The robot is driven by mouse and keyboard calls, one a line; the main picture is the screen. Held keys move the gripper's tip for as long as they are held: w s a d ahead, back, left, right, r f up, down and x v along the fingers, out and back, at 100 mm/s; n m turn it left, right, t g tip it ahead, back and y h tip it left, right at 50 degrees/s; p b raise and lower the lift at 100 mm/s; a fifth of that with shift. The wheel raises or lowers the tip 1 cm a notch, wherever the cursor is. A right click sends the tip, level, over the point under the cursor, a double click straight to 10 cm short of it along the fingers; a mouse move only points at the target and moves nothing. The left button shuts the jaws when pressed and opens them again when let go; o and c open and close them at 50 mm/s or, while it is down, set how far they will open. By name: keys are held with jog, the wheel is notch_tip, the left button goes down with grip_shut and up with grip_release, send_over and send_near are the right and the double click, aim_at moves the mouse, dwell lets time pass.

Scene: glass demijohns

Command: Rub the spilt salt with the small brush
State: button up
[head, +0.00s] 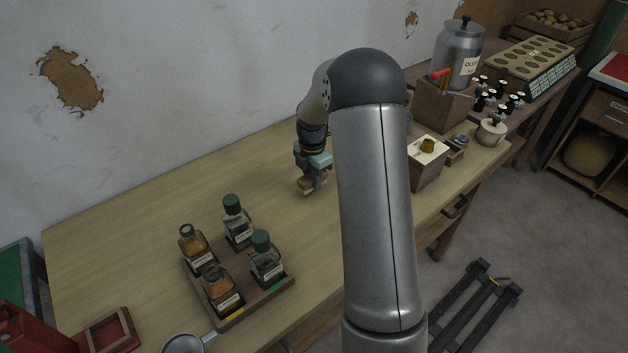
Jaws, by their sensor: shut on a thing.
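My gripper (313,170) points down over the middle of the wooden table, near the wall side. It is shut on a small brown wooden thing, seemingly the small brush (307,186), held at or close to the table top. I cannot tell whether its underside touches the table. No spilt salt can be made out in this view; my arm hides part of the table to the right of the gripper.
A wooden tray (250,305) with several labelled bottles stands at the front left of the gripper. A metal pan or sieve (183,343) lies at the near edge. Table between tray and gripper is clear.

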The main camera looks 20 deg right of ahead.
jog(key=shift+r+p, duration=1.4)
jog(key=shift+r, duration=1.1)
jog(key=shift+d, duration=0.1)
